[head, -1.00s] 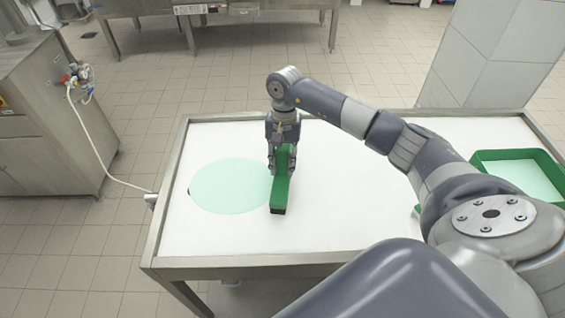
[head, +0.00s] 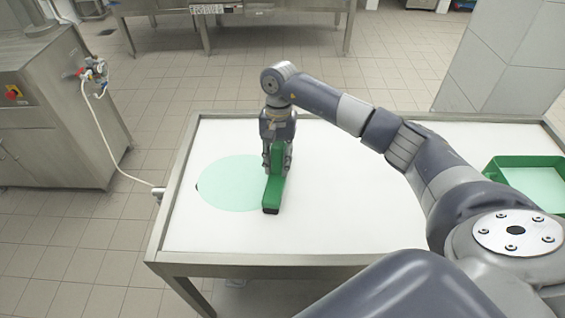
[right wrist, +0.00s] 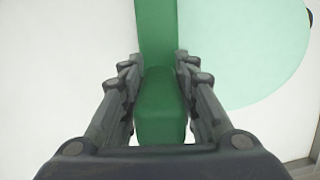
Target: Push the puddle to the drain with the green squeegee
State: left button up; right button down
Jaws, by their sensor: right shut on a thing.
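The green squeegee (head: 272,191) stands on the white table top, its head running from back to front with a dark strip at the front end. My right gripper (head: 278,158) is shut on its upper part; in the right wrist view the fingers (right wrist: 158,70) lie on both sides of the green squeegee (right wrist: 160,105). The puddle (head: 228,184) is a flat pale green disc just left of the squeegee, whose head covers its right edge. A small dark spot (head: 197,187) shows at the puddle's left edge; I cannot tell if it is the drain. My left gripper is out of view.
The white table top (head: 350,190) has a raised metal rim (head: 176,190). A green tray (head: 497,168) with pale green inside stands at the right, partly behind my right arm. A hose runs from a steel cabinet (head: 50,130) to the table's left side.

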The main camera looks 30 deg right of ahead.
jog(key=shift+w+a+f+b, duration=0.1)
jog(key=shift+w+a+b, duration=0.4)
jog(key=shift+a, duration=0.25)
jog(key=shift+w+a+f+b, duration=0.1)
jog(key=shift+w+a+b, duration=0.3)
jog(key=shift+a, duration=0.3)
jog(key=shift+w+a+r+b, duration=0.1)
jog(key=shift+w+a+b, duration=0.25)
jog(key=shift+a, duration=0.2)
jog(key=shift+w+a+r+b, duration=0.1)
jog(key=shift+w+a+b, duration=0.2)
jog(key=shift+a, duration=0.25)
jog(key=shift+w+a+f+b, duration=0.1)
jog(key=shift+w+a+b, duration=0.3)
jog(key=shift+a, duration=0.2)
jog(key=shift+w+a+f+b, duration=0.1)
jog(key=shift+w+a+b, duration=0.15)
jog(key=shift+a+b, duration=0.3)
jog(key=shift+w+a+r+b, duration=0.1)
jog(key=shift+w+a+b, duration=0.35)
jog(key=shift+a, duration=0.35)
jog(key=shift+w+a+b, duration=0.4)
jog(key=shift+w+a, duration=0.05)
jog(key=shift+a, duration=0.35)
jog(key=shift+r, duration=0.15)
notch_tip(320, 180, up, 7)
jog(key=p, duration=0.3)
